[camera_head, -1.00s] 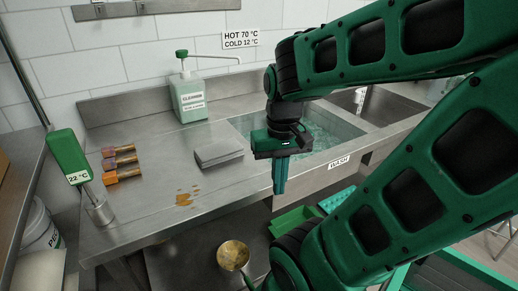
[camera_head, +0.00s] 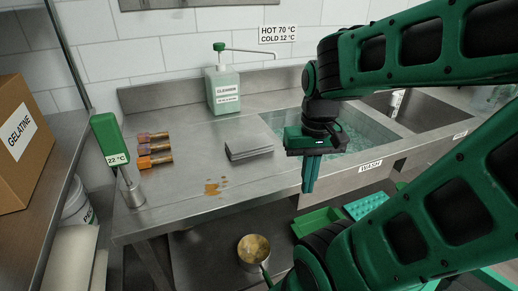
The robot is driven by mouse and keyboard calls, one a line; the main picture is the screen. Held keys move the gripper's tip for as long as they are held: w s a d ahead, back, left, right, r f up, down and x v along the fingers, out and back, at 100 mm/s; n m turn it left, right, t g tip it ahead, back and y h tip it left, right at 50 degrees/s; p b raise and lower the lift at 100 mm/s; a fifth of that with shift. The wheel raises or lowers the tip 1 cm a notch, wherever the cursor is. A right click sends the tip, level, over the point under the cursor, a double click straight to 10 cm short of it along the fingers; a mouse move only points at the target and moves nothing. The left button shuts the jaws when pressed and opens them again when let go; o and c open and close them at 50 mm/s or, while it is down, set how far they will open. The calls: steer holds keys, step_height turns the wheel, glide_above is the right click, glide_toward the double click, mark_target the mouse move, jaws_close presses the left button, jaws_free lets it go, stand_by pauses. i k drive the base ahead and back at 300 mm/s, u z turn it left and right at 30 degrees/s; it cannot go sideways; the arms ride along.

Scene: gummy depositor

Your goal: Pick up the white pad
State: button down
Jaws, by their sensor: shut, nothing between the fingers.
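I cannot pick out a clearly white pad on the counter. A flat stack of pale grey pads or sheets (camera_head: 249,139) lies on the steel counter (camera_head: 190,185), left of the wash sink. My gripper (camera_head: 309,178) points down at the counter's front edge, right of and nearer than the stack. Its fingers are shut and empty, and apart from the stack.
An orange-brown spill (camera_head: 213,187) lies in front of the stack. A cleanser pump bottle (camera_head: 223,88), several small brushes or bottles (camera_head: 155,149) and a green thermometer (camera_head: 112,140) stand or lie around. A gelatine box (camera_head: 20,145) is far left. A pot (camera_head: 254,250) is below.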

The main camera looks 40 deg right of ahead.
mark_target(243, 148)
steer(key=u, duration=0.1)
steer(key=k, duration=0.95)
steer(key=z, duration=1.15)
steer(key=i, duration=1)
